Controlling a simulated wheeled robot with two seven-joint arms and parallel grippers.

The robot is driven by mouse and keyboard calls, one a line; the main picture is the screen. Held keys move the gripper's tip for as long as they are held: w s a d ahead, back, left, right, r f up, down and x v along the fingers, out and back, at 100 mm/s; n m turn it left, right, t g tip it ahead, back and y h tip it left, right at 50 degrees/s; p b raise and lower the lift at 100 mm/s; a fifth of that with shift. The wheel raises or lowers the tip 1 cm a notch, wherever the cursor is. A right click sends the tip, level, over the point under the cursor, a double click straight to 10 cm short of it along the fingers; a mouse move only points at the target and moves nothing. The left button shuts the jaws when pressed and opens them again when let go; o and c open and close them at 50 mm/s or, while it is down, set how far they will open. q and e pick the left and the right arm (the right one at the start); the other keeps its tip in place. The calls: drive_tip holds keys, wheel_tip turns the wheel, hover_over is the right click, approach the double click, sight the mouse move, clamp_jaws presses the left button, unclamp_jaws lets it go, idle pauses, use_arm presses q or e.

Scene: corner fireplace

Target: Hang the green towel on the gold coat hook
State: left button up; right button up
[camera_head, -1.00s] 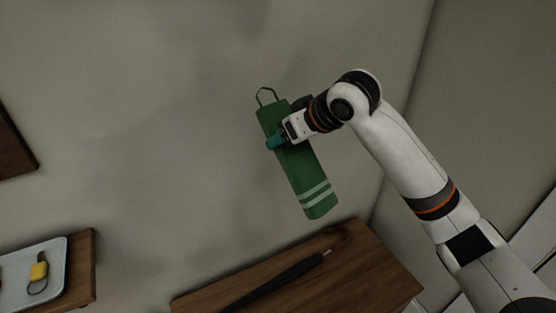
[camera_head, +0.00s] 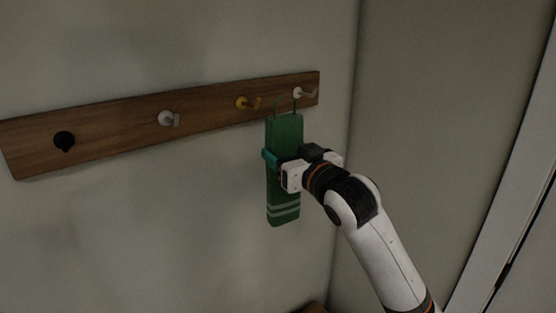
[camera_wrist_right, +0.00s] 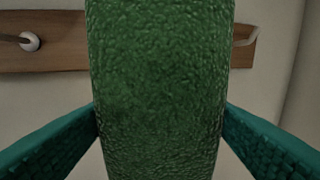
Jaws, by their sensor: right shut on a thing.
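The green towel (camera_head: 284,190) has two pale stripes near its lower end and a thin loop (camera_head: 285,100) at its top. My right gripper (camera_head: 277,160) is shut on it and holds it upright. The towel also fills the middle of the right wrist view (camera_wrist_right: 160,80), between the two teal fingers. The gold coat hook (camera_head: 247,103) is on the wooden rail, up and left of the towel's top in the head view. The loop overlaps the rail's lower part in the picture; I cannot tell its distance from the wall. My left gripper is not in view.
The wooden rail (camera_head: 210,113) also bears a black hook (camera_head: 63,141), a grey-white hook (camera_head: 168,119) and a white hook (camera_head: 303,93) right of the gold one. The wall corner is close on the right. Bare wall lies below the rail.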

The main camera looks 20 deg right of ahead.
drive_tip(key=w+a+f+b, duration=0.3)
drive_tip(key=w+a, duration=0.1)
drive_tip(key=w, duration=0.6)
drive_tip(key=shift+w+a, duration=0.3)
drive_tip(key=shift+w, duration=0.1)
idle(0.7)
drive_tip(key=shift+f, duration=0.1)
drive_tip(key=shift+p, duration=0.3)
idle(0.3)
idle(0.5)
drive_tip(key=o, duration=1.2)
drive_tip(key=shift+c, duration=0.2)
